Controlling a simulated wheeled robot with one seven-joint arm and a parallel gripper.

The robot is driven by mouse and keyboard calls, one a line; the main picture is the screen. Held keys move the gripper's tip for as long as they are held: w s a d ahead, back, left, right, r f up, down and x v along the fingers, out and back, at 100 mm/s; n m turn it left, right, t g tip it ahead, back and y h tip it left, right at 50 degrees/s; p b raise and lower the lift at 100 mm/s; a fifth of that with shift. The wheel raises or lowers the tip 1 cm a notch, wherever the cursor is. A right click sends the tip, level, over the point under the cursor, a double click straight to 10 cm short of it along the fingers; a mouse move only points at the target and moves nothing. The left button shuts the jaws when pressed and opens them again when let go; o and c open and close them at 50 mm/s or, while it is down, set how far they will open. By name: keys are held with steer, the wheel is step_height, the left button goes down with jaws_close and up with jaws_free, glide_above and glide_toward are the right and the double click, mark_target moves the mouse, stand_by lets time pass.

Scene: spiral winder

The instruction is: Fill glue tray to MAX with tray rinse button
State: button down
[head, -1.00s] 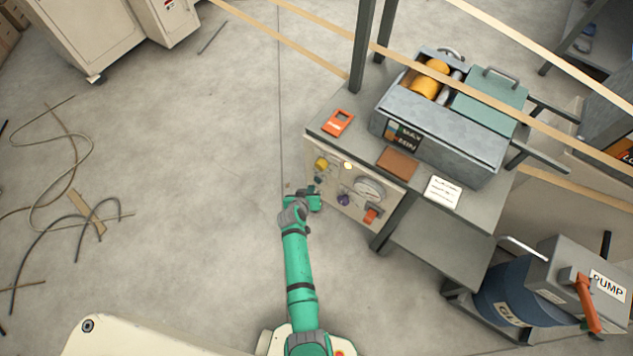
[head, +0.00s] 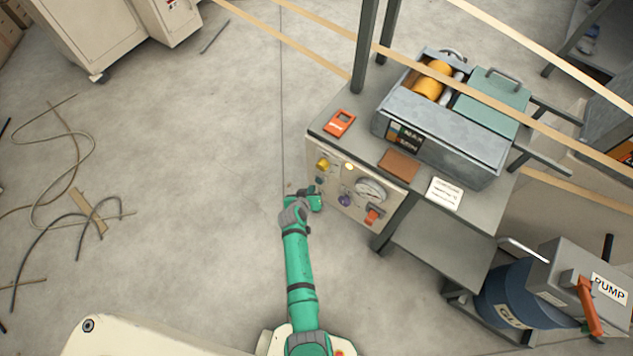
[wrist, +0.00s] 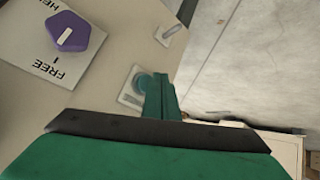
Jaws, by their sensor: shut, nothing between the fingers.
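The glue tray (head: 455,140) is a grey metal trough on the bench, with a dark level label (head: 404,137) on its front; I cannot read the level. The control panel (head: 332,197) is on the bench front. A teal round button on a pale plate (wrist: 131,88) shows in the wrist view, partly hidden by my gripper. My gripper (head: 318,192) is shut and empty, its fingertips (wrist: 160,90) right at this button. I cannot tell whether they touch or press it. The button's label is not readable.
The panel also has a purple knob (wrist: 72,32) marked FREE, a small switch (wrist: 171,33), a yellow knob (head: 323,164), a lit lamp (head: 349,167), a round gauge (head: 370,188) and an orange switch (head: 373,215). The pump (head: 580,285) stands lower right. Floor left is clear near my arm.

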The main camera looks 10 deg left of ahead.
steer(key=shift+d, duration=0.25)
steer(key=shift+w+a, duration=0.1)
steer(key=shift+w, duration=0.05)
steer(key=shift+w, duration=0.25)
